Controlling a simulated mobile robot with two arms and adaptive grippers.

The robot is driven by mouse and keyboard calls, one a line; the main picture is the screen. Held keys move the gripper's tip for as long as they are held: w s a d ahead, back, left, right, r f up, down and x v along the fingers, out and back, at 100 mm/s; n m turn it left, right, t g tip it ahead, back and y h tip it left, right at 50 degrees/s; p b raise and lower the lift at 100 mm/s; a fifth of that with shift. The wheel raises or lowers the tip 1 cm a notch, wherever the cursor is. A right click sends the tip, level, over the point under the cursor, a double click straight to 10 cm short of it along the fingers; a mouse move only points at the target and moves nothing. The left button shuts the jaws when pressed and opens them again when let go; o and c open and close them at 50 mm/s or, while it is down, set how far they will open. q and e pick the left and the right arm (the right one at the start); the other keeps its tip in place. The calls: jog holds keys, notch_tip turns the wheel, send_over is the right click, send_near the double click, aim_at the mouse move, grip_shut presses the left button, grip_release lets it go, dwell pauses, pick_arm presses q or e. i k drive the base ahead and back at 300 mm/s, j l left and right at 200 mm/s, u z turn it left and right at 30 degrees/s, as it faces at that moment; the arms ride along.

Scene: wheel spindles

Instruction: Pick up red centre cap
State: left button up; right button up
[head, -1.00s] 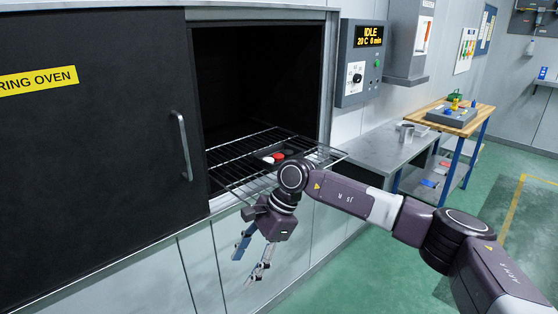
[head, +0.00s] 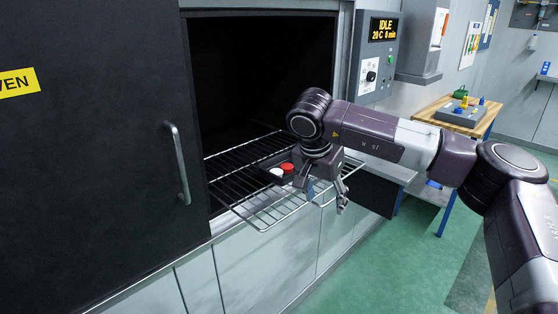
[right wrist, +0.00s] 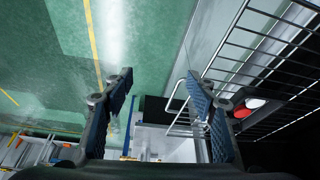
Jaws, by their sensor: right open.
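The red centre cap (head: 287,167) is a small round piece on the wire rack, in a dark holder beside a white cap (head: 276,172). The red cap also shows in the right wrist view (right wrist: 254,103), at the right edge of the picture past the finger. My right gripper (head: 326,198) is open and empty, with its fingers pointing down by the rack's front right corner, to the right of the red cap. In the right wrist view my right gripper (right wrist: 160,84) has nothing between its fingers. My left gripper is out of view.
The wire rack (head: 237,192) sticks out of the dark open oven. The oven door (head: 95,150) stands at the left. A control panel (head: 375,58) is on the wall at the right. A wooden-topped table (head: 425,112) stands farther back. Green floor is clear at the right.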

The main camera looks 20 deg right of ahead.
aim_at(287, 167)
jog(key=i, duration=0.95)
